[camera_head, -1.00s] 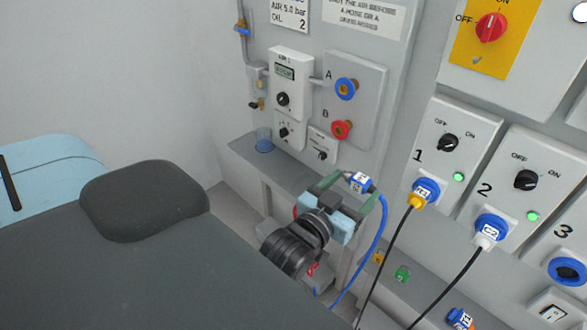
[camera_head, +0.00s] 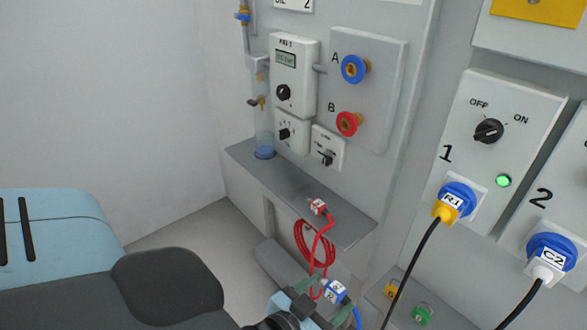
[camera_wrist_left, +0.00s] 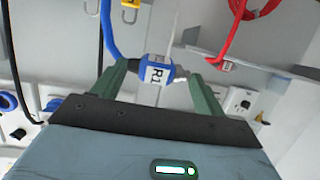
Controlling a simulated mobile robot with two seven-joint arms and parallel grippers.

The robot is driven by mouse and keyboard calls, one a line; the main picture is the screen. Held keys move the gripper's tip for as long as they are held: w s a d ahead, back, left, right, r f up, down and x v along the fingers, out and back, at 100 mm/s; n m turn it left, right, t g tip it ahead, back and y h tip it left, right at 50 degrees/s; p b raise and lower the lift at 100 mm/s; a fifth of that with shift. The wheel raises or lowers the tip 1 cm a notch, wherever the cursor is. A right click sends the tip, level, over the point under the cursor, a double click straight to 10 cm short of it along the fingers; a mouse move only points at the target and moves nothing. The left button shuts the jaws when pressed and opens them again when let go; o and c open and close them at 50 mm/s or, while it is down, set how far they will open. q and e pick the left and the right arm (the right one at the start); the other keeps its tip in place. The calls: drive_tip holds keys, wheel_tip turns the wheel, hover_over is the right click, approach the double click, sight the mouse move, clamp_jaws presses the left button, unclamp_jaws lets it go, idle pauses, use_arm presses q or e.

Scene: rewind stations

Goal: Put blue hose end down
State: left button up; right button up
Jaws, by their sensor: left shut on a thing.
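The blue hose end (camera_head: 336,289), with a white label, is held between the green fingers of my left gripper (camera_head: 326,300), at the bottom of the head view. In the left wrist view the blue hose end (camera_wrist_left: 157,73) lies crosswise between the two fingers of my left gripper (camera_wrist_left: 155,80), its blue hose running off upward. In the head view the gripper shows below and in front of the grey shelf (camera_head: 265,180), apart from it. My right gripper is not in view.
A red hose end (camera_head: 318,206) lies on the shelf's right part, its red hose (camera_head: 312,245) coiled over the front. A clear cup with blue (camera_head: 264,152) stands at the shelf's left. The shelf between is bare. Blue port A (camera_head: 353,69) and red port B (camera_head: 348,123) are on the wall.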

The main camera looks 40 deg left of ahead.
use_arm(q)
drive_tip(key=shift+w+d+f+h, duration=0.1)
drive_tip(key=shift+d+f+h, duration=0.2)
drive_tip(key=shift+d, duration=0.1)
drive_tip(key=shift+w+d+t, duration=0.1)
drive_tip(key=shift+d+t, duration=0.1)
drive_tip(key=shift+t, duration=0.1)
drive_tip(key=shift+m, duration=0.3)
drive_tip(key=shift+t, duration=0.3)
